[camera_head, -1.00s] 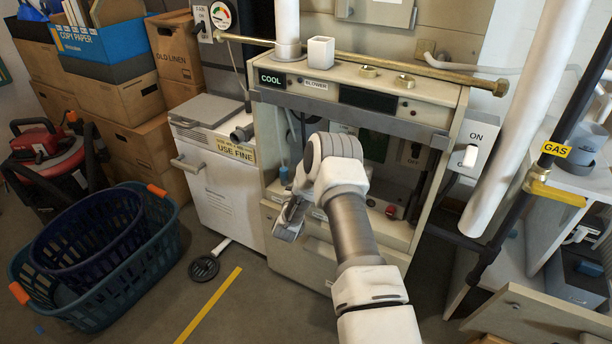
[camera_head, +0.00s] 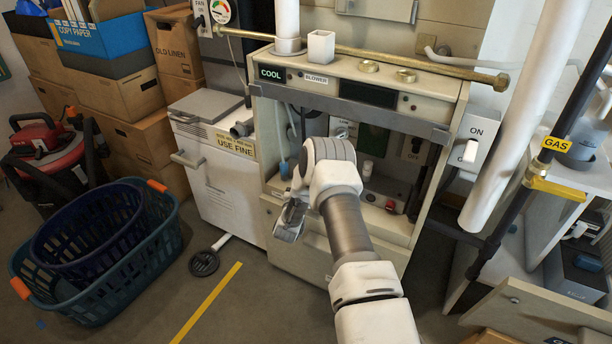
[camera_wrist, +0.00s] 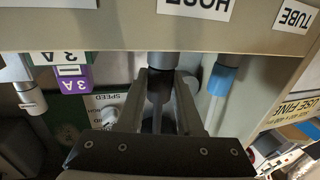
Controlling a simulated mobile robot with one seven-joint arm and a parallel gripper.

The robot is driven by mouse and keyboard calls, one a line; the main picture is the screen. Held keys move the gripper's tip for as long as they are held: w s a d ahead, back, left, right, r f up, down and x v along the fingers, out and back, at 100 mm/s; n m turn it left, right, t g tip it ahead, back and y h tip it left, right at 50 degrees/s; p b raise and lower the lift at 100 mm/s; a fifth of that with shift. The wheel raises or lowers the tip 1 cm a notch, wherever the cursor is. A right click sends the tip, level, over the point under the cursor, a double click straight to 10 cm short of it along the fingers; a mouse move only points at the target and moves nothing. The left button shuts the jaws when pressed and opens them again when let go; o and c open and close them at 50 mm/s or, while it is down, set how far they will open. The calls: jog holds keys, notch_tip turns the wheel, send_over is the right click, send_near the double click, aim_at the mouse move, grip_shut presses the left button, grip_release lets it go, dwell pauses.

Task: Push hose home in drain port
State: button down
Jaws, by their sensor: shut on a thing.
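My gripper (camera_wrist: 160,92) shows in the wrist view with its two fingers closed on a dark grey hose (camera_wrist: 160,84). Above the fingers, a lighter grey cylindrical piece (camera_wrist: 163,61) lines up with the hose and meets the beige panel marked HOSE. I cannot tell whether this piece is the drain port or how deep the hose sits. In the head view my gripper (camera_head: 290,219) is low in front of the open furnace cabinet, and the hose in its grip cannot be made out.
A blue-ended tube (camera_wrist: 222,82) hangs close beside the right finger, near the TUBE label (camera_wrist: 294,17). A speed knob (camera_wrist: 109,115) and a purple tag (camera_wrist: 74,84) are left of the fingers. The furnace cabinet (camera_head: 428,110) frames the opening. Laundry baskets (camera_head: 150,255) stand on the floor at left.

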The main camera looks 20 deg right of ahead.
jog(key=shift+f, duration=0.3)
jog(key=shift+c, duration=2.4)
grip_release()
jog(key=p+v, duration=0.3)
jog(key=v, duration=0.5)
